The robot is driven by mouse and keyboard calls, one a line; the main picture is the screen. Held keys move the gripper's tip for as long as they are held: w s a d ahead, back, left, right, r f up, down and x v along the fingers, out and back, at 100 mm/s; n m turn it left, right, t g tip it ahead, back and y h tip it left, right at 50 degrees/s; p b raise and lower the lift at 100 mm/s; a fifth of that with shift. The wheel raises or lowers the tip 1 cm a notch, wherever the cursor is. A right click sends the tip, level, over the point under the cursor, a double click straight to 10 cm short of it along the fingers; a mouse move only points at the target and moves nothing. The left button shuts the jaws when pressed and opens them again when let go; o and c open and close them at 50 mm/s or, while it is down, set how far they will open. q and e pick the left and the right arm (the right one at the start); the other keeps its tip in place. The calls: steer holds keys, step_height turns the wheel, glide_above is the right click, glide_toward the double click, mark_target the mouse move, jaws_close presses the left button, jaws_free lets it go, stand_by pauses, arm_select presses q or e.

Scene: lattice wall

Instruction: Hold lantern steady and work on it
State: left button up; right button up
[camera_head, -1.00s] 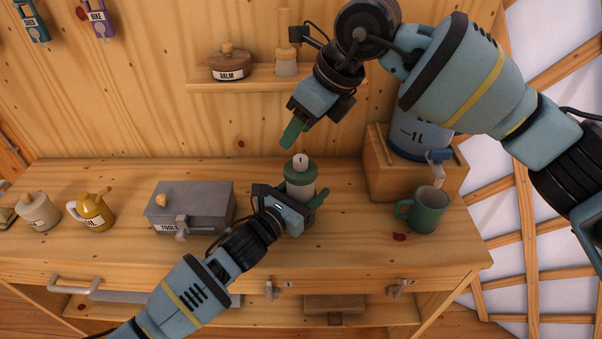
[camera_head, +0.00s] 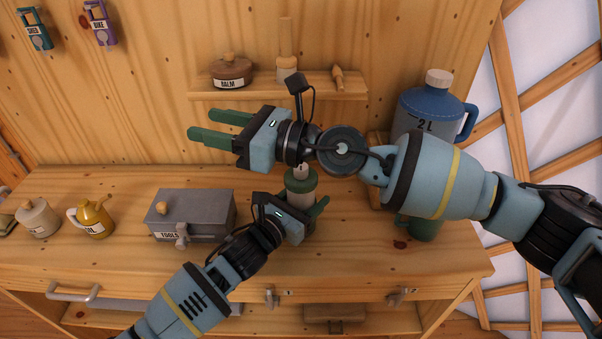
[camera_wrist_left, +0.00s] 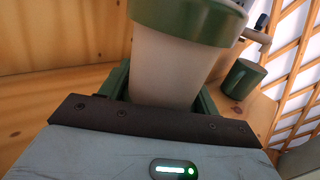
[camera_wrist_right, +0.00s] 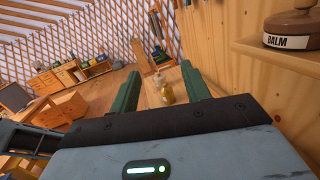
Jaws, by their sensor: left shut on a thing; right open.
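The lantern (camera_head: 301,184), with green top and frosted pale body, stands upright on the workbench. Its top is partly hidden behind my right wrist. My left gripper (camera_head: 306,219) is shut on the lantern's lower part. In the left wrist view the lantern (camera_wrist_left: 172,65) rises between the green fingers (camera_wrist_left: 165,90). My right gripper (camera_head: 212,127) is open and empty. It is above the bench, left of and higher than the lantern, its fingers pointing left. In the right wrist view nothing is between its fingers (camera_wrist_right: 158,88).
A grey toolbox (camera_head: 190,214) stands left of the lantern, then a yellow oil can (camera_head: 92,218) and a pale pot (camera_head: 38,219). A shelf (camera_head: 280,88) holds a balm jar (camera_head: 231,72). A blue jug (camera_head: 432,108) and a green mug (camera_head: 423,229) are partly behind my right arm.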

mark_target(303, 174)
steer(key=w+d+f+m+t+h, duration=0.2)
steer(key=d+f+m+t+h, duration=0.2)
steer(key=w+d+f+m+t+h, duration=0.2)
steer(key=d+f+m+t+h, duration=0.1)
steer(key=d+f+t+h, duration=0.1)
steer(key=w+d+f+m+t+h, duration=0.2)
steer(key=d+f+m+t+h, duration=0.2)
steer(key=f+h, duration=0.1)
steer(key=shift+d+m+t, duration=0.2)
steer(key=shift+m+t, duration=0.1)
steer(key=shift+s+d+f+h, duration=0.15)
steer(key=shift+f+h, duration=0.15)
steer(key=shift+f, duration=0.2)
steer(key=c, duration=0.8)
